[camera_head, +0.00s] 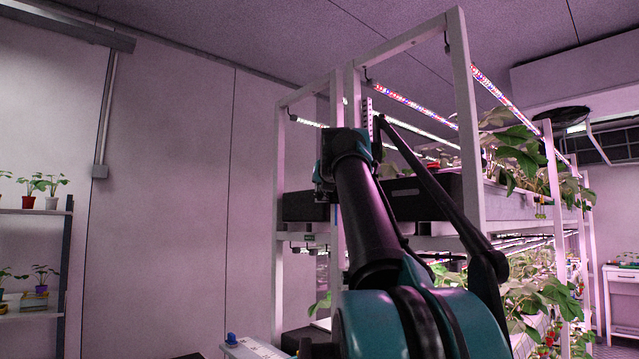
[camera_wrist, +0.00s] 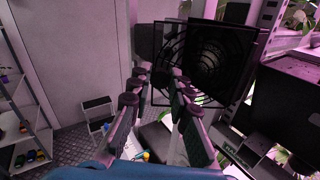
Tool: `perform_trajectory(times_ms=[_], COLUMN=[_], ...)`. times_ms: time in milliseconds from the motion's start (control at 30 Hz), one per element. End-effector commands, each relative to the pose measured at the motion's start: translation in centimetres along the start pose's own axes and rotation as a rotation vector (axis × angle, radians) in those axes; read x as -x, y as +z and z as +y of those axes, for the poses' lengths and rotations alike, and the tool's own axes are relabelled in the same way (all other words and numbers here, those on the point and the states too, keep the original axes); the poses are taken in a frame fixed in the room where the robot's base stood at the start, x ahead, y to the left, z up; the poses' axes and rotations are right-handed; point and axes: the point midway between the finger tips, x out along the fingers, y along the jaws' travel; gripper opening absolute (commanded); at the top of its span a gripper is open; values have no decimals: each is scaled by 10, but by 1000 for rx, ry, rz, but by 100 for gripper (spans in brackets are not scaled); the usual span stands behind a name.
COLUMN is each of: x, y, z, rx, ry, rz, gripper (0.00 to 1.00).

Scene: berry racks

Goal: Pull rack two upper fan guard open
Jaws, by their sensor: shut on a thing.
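The fan guard (camera_wrist: 174,45) is a thin black square frame with ring-shaped bars, in the upper middle of the wrist view. It stands in front of a darker square fan housing (camera_wrist: 238,62), with its left edge out to the left. My gripper (camera_wrist: 158,82) has its two ribbed fingers on either side of the guard's left edge and is shut on it. The fingers hide part of the lower left of the guard. In the head view my arm reaches to the end of the white rack (camera_head: 467,130), and the guard cannot be made out there.
Dark planting troughs (camera_head: 420,197) and leafy plants (camera_head: 517,150) fill the rack to the right. A shelf with pots (camera_head: 35,211) stands at the far left. A step stool (camera_wrist: 97,108) is on the floor. The wall side left of the rack is mostly clear.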

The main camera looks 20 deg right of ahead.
Motion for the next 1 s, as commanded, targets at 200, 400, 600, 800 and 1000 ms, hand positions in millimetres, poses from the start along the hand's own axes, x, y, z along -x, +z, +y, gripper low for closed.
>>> perform_trajectory(times_ms=[200,400,600,800,1000], x=[19,34,47,57,64], y=[2,4,6,8,10], z=[-13,-24,-35,-46,-54], rx=[0,0,-1,-1,-1], ry=[162,320,473,607,708], rz=[26,50,74,95,110], gripper=[0,0,0,0,0])
